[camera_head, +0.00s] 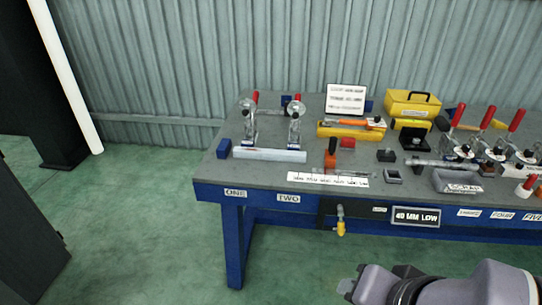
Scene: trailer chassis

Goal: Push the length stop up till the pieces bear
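A blue block (223,148), which looks like the length stop, stands at the left end of the bench top. A pale metal bar (270,155) lies just right of it under two red-handled toggle clamps. I cannot tell whether block and bar touch, or where one piece meets another. The clamps' red handles (255,97) stand upright. My gripper (347,287) is at the bottom right, below and in front of the bench, well away from the block. Its fingers are too small and dark to read.
The grey bench top (220,180) has a blue front edge with labels. A white scale strip (328,179), a yellow toolbox (411,103), a grey bin (457,182) and more red-handled clamps (486,118) crowd the middle and right. A yellow-tipped fitting (341,227) hangs in front. Floor at left is clear.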

